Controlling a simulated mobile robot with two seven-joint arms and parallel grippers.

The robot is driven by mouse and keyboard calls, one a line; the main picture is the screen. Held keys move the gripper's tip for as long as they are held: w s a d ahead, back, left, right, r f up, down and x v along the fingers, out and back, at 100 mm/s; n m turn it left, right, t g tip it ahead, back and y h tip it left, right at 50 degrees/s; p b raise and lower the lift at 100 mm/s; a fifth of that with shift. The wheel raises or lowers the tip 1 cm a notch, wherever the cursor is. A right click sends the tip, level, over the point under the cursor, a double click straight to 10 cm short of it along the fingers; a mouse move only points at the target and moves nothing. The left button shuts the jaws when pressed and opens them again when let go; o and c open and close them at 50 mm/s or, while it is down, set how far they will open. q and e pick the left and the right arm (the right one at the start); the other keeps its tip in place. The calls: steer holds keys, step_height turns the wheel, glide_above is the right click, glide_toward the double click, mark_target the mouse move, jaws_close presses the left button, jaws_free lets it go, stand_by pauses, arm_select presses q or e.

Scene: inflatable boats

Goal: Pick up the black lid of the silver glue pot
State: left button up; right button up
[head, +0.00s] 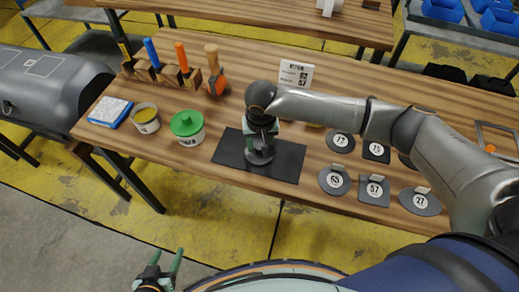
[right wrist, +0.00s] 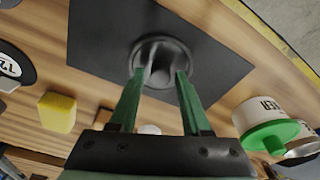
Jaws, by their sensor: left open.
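The black lid (head: 260,155) is a round disc with a knob, lying on a dark mat (head: 228,150) on the wooden bench. My right gripper (head: 262,135) points down over it. In the right wrist view my right gripper (right wrist: 159,74) has one green finger on each side of the lid's knob (right wrist: 160,65); whether the fingers press on it I cannot tell. The silver glue pot (head: 145,119) stands uncovered at the bench's left end, with yellow contents. My left gripper (head: 165,258) is open and empty, low in front of the bench.
A white tub with a green lid (head: 187,124) stands between pot and mat. A blue-and-white pack (head: 110,112) lies left of the pot. Tools with blue and orange handles stand in a wooden rack (head: 170,75) behind. Numbered dark patches (head: 335,180) lie right of the mat. A yellow block (right wrist: 57,112) is nearby.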

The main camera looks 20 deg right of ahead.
jaws_close()
stand_by(0.4)
